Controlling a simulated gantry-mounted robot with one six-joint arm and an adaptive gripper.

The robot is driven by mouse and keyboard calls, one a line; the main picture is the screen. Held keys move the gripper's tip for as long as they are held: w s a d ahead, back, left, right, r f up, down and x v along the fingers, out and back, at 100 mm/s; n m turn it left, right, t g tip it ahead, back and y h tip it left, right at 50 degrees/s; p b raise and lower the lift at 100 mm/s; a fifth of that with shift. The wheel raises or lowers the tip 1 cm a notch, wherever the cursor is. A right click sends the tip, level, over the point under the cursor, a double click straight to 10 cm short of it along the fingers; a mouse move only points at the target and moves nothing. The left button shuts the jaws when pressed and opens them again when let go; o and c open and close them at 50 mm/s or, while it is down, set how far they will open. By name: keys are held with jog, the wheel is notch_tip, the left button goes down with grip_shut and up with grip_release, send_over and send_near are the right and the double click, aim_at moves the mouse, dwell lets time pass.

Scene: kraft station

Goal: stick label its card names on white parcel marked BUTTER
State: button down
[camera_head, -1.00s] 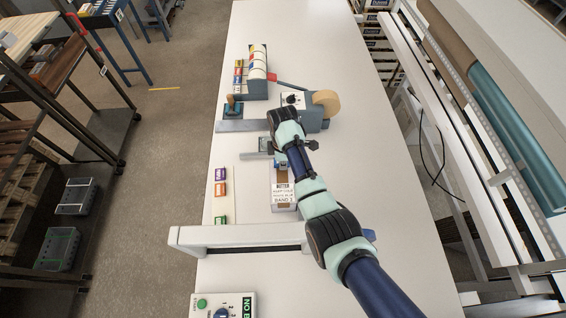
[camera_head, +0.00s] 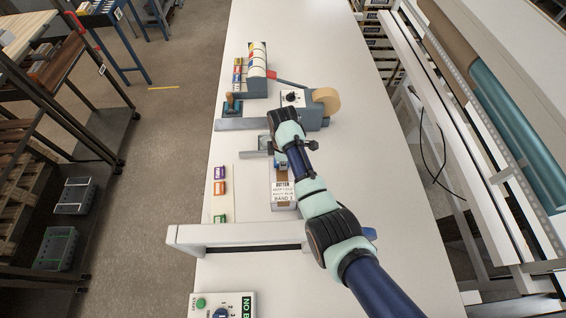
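A card (camera_head: 283,191) headed BUTTER, with BAND 3 on its last line, is in the middle of the table; its small middle lines are hard to read. It is at a brown-and-white item just below my gripper in the picture; I cannot tell whether that item is the parcel. My gripper (camera_head: 281,163) is low over the table beyond the card, mostly hidden by my own wrist, so its fingers and anything between them cannot be made out. Purple (camera_head: 219,173), orange (camera_head: 219,188) and green (camera_head: 220,218) small labels lie on a pale strip to the left.
A rack of coloured rolls (camera_head: 257,65) stands at the back. A grey tape machine (camera_head: 312,110) with a tan roll is nearer. A white raised bar (camera_head: 215,235) crosses the front, with a control box (camera_head: 222,306) before it. The table's right side (camera_head: 385,180) is clear.

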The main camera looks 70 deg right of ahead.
jog(key=shift+f, duration=0.45)
dwell(0.4)
jog(key=c, duration=1.2)
grip_release()
jog(key=shift+c, duration=0.2)
jog(key=shift+r, duration=0.15)
jog(key=shift+r+p, duration=2.05)
jog(key=shift+r, duration=0.1)
